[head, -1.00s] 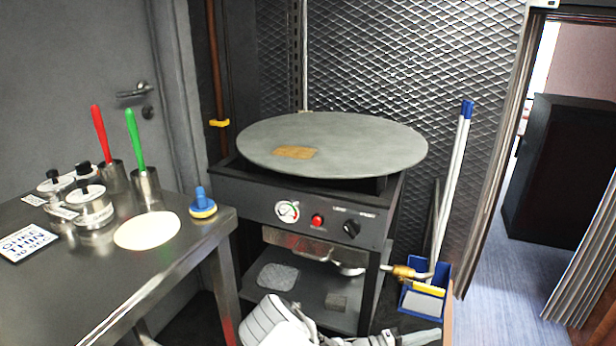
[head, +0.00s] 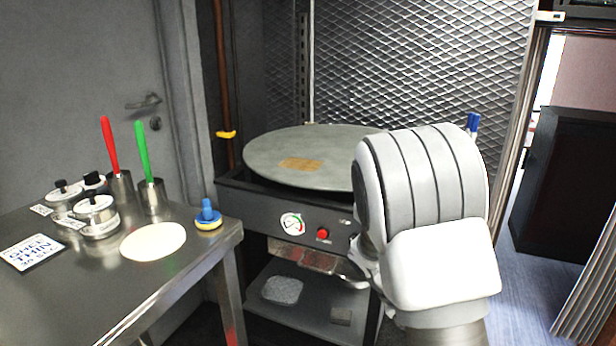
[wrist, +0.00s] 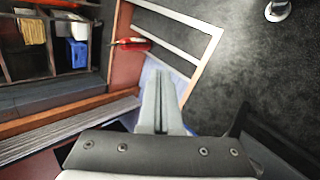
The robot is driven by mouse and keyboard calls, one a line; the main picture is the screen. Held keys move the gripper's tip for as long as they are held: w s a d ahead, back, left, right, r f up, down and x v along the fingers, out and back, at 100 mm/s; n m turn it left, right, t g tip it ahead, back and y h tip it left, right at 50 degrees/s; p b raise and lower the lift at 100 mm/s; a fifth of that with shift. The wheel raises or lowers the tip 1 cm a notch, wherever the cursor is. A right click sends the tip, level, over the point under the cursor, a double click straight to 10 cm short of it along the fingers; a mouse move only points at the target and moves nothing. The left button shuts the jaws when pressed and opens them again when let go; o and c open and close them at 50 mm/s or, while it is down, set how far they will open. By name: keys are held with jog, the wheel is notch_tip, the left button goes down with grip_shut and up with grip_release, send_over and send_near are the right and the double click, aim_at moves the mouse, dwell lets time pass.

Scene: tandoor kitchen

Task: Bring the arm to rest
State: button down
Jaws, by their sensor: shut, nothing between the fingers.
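My gripper (wrist: 160,103) shows in the wrist view with its two grey fingers together and nothing between them. It points out over the floor, apart from the things around it. In the head view my arm's white and grey links stand at the right of centre, in front of the griddle's right side. The gripper itself cannot be made out in the head view.
A round griddle (head: 330,150) stands on a black burner stand (head: 265,212). Left is a steel table (head: 60,300) with a dough disc (head: 153,242), tins and tools. In the wrist view, a compartmented shelf (wrist: 50,78) and a red-handled object (wrist: 133,44) lie beyond the fingers.

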jog(key=s+a+r+n+t+y, duration=0.1)
jog(key=s+a+r+t+y, duration=0.3)
jog(key=s+a+r, duration=0.4)
jog(key=s+a+r+n+t+y, duration=0.1)
jog(key=s+a+r+t+y, duration=0.3)
jog(key=s+r, duration=0.5)
notch_tip(320, 180, up, 29)
jog(key=w+p, duration=0.2)
jog(key=p, duration=2.5)
jog(key=shift+d+r+t+p, duration=0.15)
jog(key=shift+d+t+p, duration=0.15)
jog(key=shift+d+t, duration=0.15)
